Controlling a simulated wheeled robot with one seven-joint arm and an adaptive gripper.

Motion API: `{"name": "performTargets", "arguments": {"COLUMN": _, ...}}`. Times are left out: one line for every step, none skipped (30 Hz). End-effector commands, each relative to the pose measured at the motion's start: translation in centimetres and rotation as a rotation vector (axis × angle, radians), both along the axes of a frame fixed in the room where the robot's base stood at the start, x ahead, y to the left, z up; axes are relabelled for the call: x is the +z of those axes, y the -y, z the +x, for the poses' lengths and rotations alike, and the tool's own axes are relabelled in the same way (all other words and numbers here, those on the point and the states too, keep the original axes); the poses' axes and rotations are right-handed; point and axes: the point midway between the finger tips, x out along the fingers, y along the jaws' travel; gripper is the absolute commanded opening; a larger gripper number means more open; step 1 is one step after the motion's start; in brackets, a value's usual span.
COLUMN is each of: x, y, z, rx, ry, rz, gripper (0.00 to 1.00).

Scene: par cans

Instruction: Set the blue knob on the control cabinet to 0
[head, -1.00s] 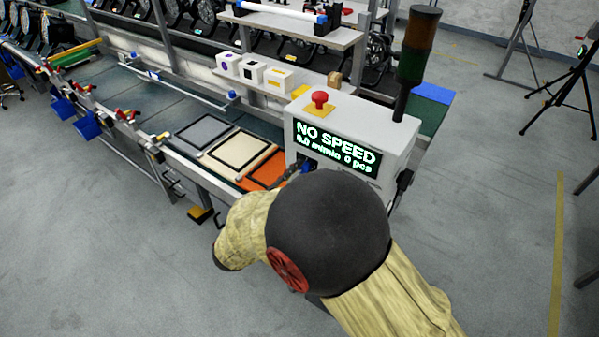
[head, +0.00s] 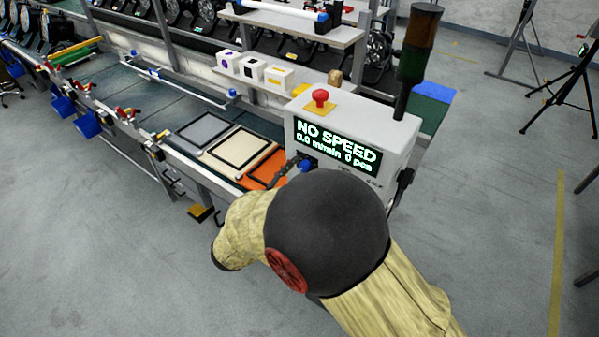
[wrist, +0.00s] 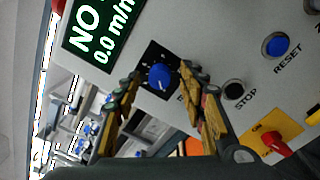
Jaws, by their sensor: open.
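The control cabinet (head: 402,138) is white, with a lit display (head: 337,147) reading "NO SPEED, 0.0 m/min 0 pcs". The blue knob (wrist: 160,76) sits on a black dial plate below the display. In the wrist view a light mark shows on the knob, but the scale numbers are too small to read. In the head view the knob (head: 306,166) is partly visible above my arm. My gripper (wrist: 158,90) is open, with one finger on each side of the knob. I cannot tell whether either finger touches it.
A blue reset button (wrist: 276,45), a black stop button (wrist: 234,90) and a red switch on a yellow plate (wrist: 271,141) are to the right of the knob. A red emergency button (head: 320,97) and a signal tower (head: 414,60) stand on top of the cabinet.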

Motion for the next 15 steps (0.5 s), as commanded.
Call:
{"name": "performTargets", "arguments": {"x": 0.0, "y": -0.4, "z": -0.4, "rx": 0.003, "ry": 0.000, "rz": 0.000, "gripper": 0.41}}
{"name": "performTargets", "arguments": {"x": -0.1, "y": -0.7, "z": -0.8, "rx": 0.003, "ry": 0.000, "rz": 0.000, "gripper": 0.41}}
{"name": "performTargets", "arguments": {"x": -0.1, "y": -1.0, "z": -1.2, "rx": 0.004, "ry": 0.000, "rz": 0.000, "gripper": 0.41}}
{"name": "performTargets", "arguments": {"x": -0.1, "y": -1.4, "z": -1.7, "rx": 0.005, "ry": -0.001, "rz": -0.001, "gripper": 0.41}}
{"name": "performTargets", "arguments": {"x": -0.2, "y": -1.7, "z": -2.1, "rx": 0.005, "ry": -0.002, "rz": 0.000, "gripper": 0.41}}
{"name": "performTargets", "arguments": {"x": -0.2, "y": -2.3, "z": -2.8, "rx": 0.006, "ry": -0.001, "rz": -0.001, "gripper": 0.41}}
{"name": "performTargets", "arguments": {"x": -0.2, "y": -2.6, "z": -3.3, "rx": 0.006, "ry": -0.001, "rz": -0.001, "gripper": 0.41}}
{"name": "performTargets", "arguments": {"x": -0.3, "y": -3.0, "z": -3.9, "rx": 0.006, "ry": -0.001, "rz": -0.001, "gripper": 0.41}}
{"name": "performTargets", "arguments": {"x": -0.3, "y": -3.5, "z": -4.5, "rx": 0.006, "ry": -0.001, "rz": -0.001, "gripper": 0.41}}
{"name": "performTargets", "arguments": {"x": -0.4, "y": -3.9, "z": -5.0, "rx": 0.006, "ry": -0.001, "rz": -0.001, "gripper": 0.41}}
{"name": "performTargets", "arguments": {"x": -0.4, "y": -4.3, "z": -5.5, "rx": 0.006, "ry": 0.000, "rz": -0.001, "gripper": 0.41}}
{"name": "performTargets", "arguments": {"x": -0.4, "y": -4.7, "z": -6.1, "rx": 0.005, "ry": -0.001, "rz": -0.001, "gripper": 0.41}}
{"name": "performTargets", "arguments": {"x": -0.4, "y": -5.0, "z": -6.5, "rx": 0.006, "ry": 0.000, "rz": 0.000, "gripper": 0.41}}
{"name": "performTargets", "arguments": {"x": -0.5, "y": -5.3, "z": -6.9, "rx": 0.005, "ry": -0.001, "rz": 0.001, "gripper": 0.41}}
{"name": "performTargets", "arguments": {"x": -0.5, "y": -5.6, "z": -7.5, "rx": 0.004, "ry": -0.001, "rz": 0.000, "gripper": 0.41}}
